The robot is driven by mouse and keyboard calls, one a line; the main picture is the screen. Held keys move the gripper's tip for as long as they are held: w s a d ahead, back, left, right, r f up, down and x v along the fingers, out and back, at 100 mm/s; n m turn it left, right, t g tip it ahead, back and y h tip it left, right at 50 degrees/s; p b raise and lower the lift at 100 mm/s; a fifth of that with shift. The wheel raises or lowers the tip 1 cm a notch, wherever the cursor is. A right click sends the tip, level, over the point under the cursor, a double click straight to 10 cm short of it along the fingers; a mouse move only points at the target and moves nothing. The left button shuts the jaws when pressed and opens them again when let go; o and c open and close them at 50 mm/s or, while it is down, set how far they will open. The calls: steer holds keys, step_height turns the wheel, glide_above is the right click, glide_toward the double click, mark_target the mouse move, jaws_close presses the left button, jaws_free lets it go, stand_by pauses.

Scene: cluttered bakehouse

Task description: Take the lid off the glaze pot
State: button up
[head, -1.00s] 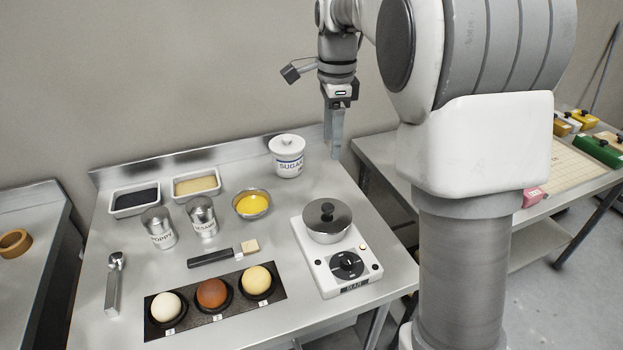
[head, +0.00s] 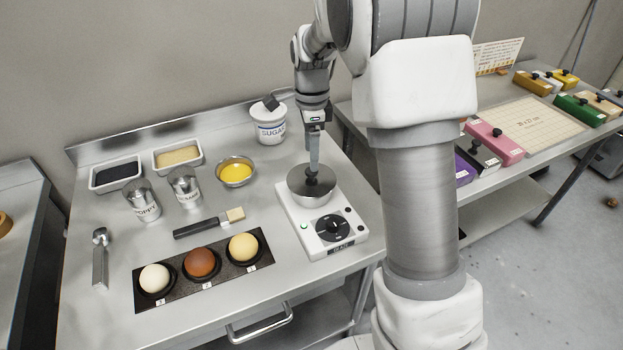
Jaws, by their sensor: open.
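The glaze pot (head: 308,203) is a small metal pan on a white warmer (head: 323,238) with a black dial. Its grey metal lid (head: 296,183) is on it, with a dark knob (head: 312,181) on top. My gripper (head: 314,172) points down over the lid, with its fingers at the knob and partly covering it. The jaws are open. I cannot tell from this view whether the fingers are on both sides of the knob or touch it.
A white sugar jar (head: 269,128) stands behind. A bowl of yellow liquid (head: 236,173), seed tins (head: 143,201), a brush (head: 208,224) and a tray of three buns (head: 220,290) are to the left. Bare steel table (head: 100,225) shows between them.

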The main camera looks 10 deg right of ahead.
mark_target(311, 176)
steer(key=f, duration=0.4)
steer(key=shift+s+a+f, duration=0.1)
steer(key=shift+s+f, duration=0.1)
steer(key=shift+f, duration=0.1)
jaws_close()
